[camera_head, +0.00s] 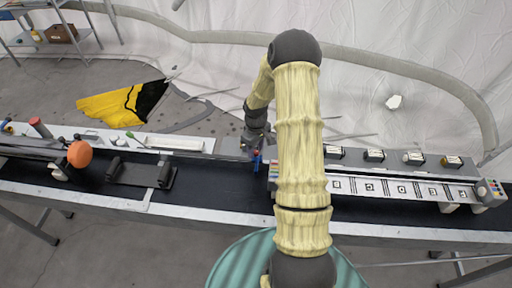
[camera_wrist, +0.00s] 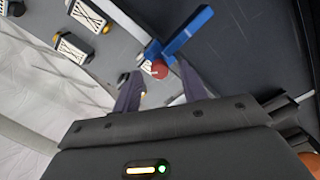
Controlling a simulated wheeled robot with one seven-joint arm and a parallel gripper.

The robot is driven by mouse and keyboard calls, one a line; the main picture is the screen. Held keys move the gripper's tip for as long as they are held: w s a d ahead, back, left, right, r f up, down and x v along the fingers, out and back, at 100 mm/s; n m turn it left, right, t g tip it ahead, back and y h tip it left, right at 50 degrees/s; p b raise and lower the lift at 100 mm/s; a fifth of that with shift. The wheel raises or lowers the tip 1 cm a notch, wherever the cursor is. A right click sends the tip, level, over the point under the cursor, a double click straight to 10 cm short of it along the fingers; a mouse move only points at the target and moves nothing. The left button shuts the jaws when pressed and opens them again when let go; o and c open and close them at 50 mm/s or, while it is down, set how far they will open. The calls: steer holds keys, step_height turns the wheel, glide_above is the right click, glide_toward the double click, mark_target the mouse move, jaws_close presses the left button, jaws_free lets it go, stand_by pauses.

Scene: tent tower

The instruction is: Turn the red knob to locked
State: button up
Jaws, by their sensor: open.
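The red knob (camera_wrist: 159,69) shows in the wrist view as a small round red cap, close to a blue bar (camera_wrist: 188,30) and a shorter blue piece. My gripper (camera_wrist: 160,76) is open, with one dark finger on either side of the knob in this view. Whether the fingers touch it, I cannot tell. In the head view my gripper (camera_head: 254,146) points down over the conveyor's far edge, at the left end of the marked white panel (camera_head: 405,189). The blue part (camera_head: 256,160) shows just below it; the knob is not clearly visible there.
The dark conveyor (camera_head: 215,196) runs across the view. Several small dark boxes (camera_head: 374,155) stand behind the white panel. An orange ball (camera_head: 80,153) and a red-topped post (camera_head: 38,127) are at the left. A yellow-black cloth (camera_head: 122,103) lies on the floor behind.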

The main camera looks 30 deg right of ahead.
steer(key=shift+f, duration=0.4)
jaws_close()
steer(key=shift+m+b, duration=0.3)
steer(key=shift+m, duration=0.2)
steer(key=m+b, duration=0.1)
steer(key=m, duration=0.2)
steer(key=shift+m+b, duration=0.3)
steer(key=shift+b, duration=0.05)
steer(key=shift+r+m+b, duration=0.1)
steer(key=shift+m+b, duration=0.65)
steer(key=shift+m, duration=1.45)
steer(key=shift+w, duration=0.1)
